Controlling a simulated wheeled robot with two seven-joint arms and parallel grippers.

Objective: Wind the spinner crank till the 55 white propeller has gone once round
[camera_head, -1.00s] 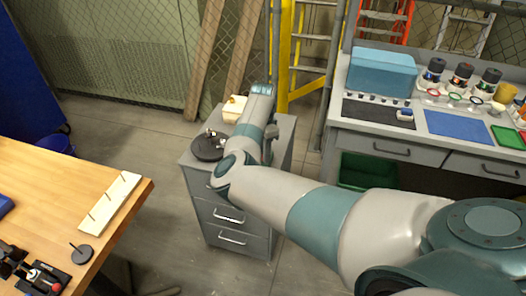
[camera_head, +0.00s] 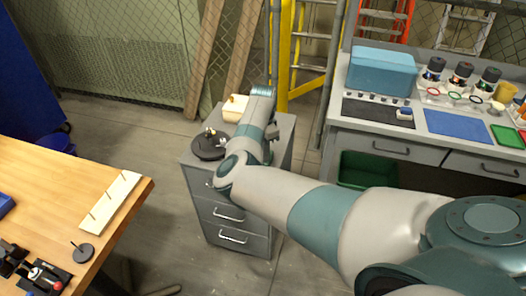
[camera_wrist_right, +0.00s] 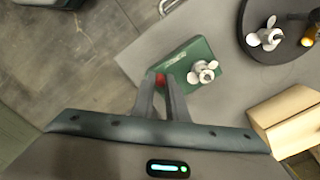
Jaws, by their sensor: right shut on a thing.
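My right gripper (camera_wrist_right: 161,80) is shut on a small red knob (camera_wrist_right: 160,82) at the left edge of a green block (camera_wrist_right: 188,58) in the right wrist view. The knob shows between the fingertips; the rest of the crank is hidden. A white propeller (camera_wrist_right: 203,71) sits on the green block, just right of the fingers. The pale lettering on the block is too small to read. In the head view my right arm reaches over the grey cabinet (camera_head: 232,212) and hides the green block. My left gripper is not in view.
A second white propeller (camera_wrist_right: 265,36) lies on a dark round disc (camera_wrist_right: 290,58) beside the block. A light wooden block (camera_wrist_right: 285,122) stands near it. A wooden table (camera_head: 50,195) with a pegged white board (camera_head: 115,200) is at left. A bench with a blue bin (camera_head: 382,73) is at right.

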